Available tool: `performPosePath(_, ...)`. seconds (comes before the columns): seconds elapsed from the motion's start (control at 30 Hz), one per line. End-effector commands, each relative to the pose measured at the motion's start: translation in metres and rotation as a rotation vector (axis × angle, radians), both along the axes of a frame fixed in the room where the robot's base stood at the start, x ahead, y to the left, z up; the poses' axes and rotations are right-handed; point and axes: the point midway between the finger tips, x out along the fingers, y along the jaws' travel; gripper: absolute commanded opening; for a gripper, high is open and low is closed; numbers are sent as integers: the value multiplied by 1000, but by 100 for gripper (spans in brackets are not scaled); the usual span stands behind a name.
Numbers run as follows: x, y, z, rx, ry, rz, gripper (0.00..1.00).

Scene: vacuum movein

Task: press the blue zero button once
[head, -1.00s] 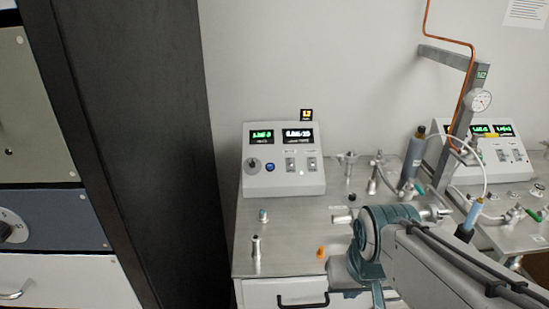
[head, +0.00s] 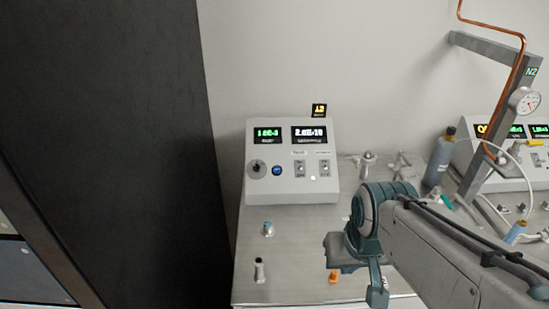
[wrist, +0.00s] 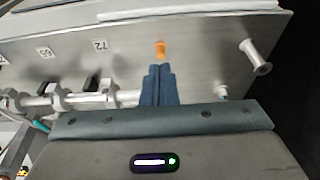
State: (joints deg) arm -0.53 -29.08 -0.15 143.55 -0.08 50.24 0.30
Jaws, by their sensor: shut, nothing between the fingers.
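The blue button (head: 277,170) is a small round button on the front of the grey control box (head: 325,185), between a dark knob (head: 257,168) and two switches. It is in plain view in the head view; I cannot make it out in the wrist view. My gripper (head: 377,292) is low at the right of the box in the head view, apart from the button. In the wrist view its two fingers (wrist: 160,72) are together with nothing between them, pointing at the bench top.
A tall black panel (head: 110,140) stands at the left.

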Motion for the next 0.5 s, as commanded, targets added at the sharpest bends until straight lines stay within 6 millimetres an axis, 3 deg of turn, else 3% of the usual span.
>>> performPosePath(0.17, 39, 11, -1, -5, -116, 118, 0)
performPosePath(0.5, 170, 61, 11, -155, -592, 498, 0)
